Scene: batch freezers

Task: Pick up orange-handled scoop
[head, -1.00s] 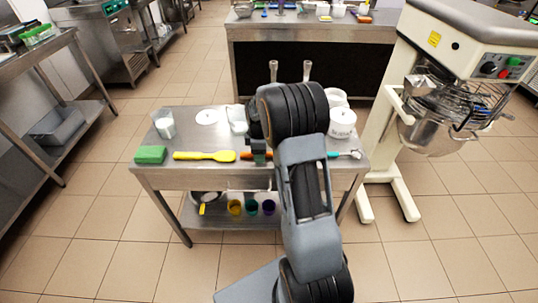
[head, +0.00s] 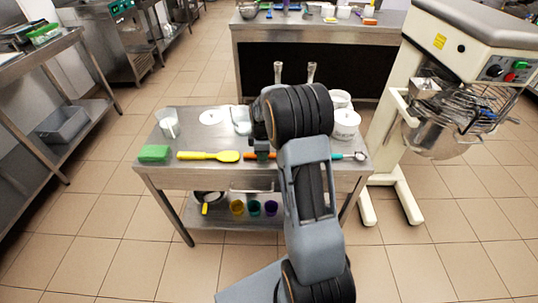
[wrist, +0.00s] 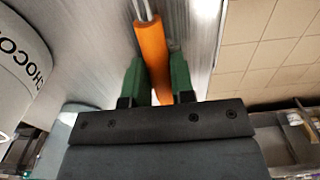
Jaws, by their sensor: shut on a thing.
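The orange-handled scoop (head: 249,155) is near the front edge of the steel table, mostly behind my arm in the head view. In the wrist view its orange handle (wrist: 152,50) runs between my two green fingertips, and a thin metal shaft extends from it toward the top. My gripper (head: 262,150) is shut on this handle, and the wrist view shows the fingers (wrist: 158,82) on both sides of it. The scoop's head is out of view. I cannot tell whether the handle touches the table.
On the steel table (head: 155,180) a yellow spatula (head: 208,156) and green sponge (head: 154,153) lie left. A teal-handled tool (head: 347,156) lies right. White tubs (head: 345,122) stand behind it; a labelled tub (wrist: 22,65) is close in the wrist view. A mixer (head: 440,90) stands right.

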